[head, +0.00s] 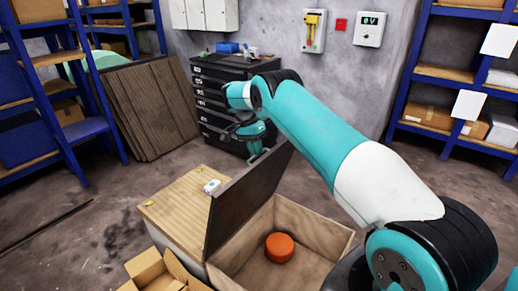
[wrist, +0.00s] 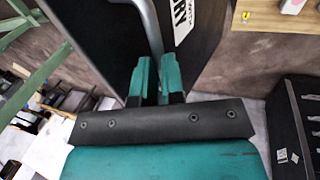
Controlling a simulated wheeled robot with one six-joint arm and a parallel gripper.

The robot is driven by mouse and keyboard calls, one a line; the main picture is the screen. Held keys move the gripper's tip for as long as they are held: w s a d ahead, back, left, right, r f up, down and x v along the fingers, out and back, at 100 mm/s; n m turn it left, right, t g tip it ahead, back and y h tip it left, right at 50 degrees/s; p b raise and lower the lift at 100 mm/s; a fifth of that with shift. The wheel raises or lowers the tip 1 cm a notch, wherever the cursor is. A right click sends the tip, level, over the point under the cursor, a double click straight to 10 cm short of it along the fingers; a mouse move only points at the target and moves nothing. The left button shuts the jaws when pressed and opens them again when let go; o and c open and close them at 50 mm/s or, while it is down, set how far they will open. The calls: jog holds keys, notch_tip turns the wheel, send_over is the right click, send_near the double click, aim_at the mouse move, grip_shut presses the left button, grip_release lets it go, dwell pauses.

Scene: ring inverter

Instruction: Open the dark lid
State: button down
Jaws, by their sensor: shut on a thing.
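The dark lid (head: 240,200) is raised steeply along the left side of an open wooden box (head: 325,238). In the wrist view the lid's dark face (wrist: 95,35) shows, with a white label and a grey bar handle (wrist: 152,28). My gripper (wrist: 158,80) has its teal fingers closed around the handle's end. In the head view my gripper (head: 255,148) is at the lid's upper far edge, and the lid and arm partly hide the grip. An orange round thing (head: 280,247) lies inside the box.
A wooden-topped cabinet (head: 175,215) with a small white device (head: 212,187) stands left of the lid. A cardboard box (head: 160,272) is in front. A black drawer unit (head: 215,100) stands behind, and blue shelves (head: 95,125) are at the left. Floor right of the box is bare.

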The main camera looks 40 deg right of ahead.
jog(key=shift+a+x, duration=0.2)
jog(key=shift+x, duration=0.55)
jog(key=shift+a+x, duration=0.15)
jog(key=shift+x, duration=0.6)
jog(key=shift+c, duration=2.4)
grip_release()
jog(key=shift+w+f, duration=0.25)
jog(key=shift+w, duration=0.1)
jog(key=shift+r, duration=0.1)
jog(key=shift+d+r, duration=0.1)
jog(key=shift+c, duration=0.8)
jog(key=shift+r, duration=0.2)
jog(key=shift+c, duration=0.4)
jog(key=shift+v, duration=1.05)
jog(key=c, duration=0.4)
jog(key=r+p, duration=0.5)
jog(key=r, duration=0.1)
jog(key=r+p, duration=0.5)
jog(key=r, duration=0.1)
jog(key=r+p, duration=0.5)
jog(key=r, duration=0.1)
jog(key=shift+s+d+r, duration=0.2)
jog(key=shift+s+r, duration=0.1)
jog(key=shift+c, duration=0.2)
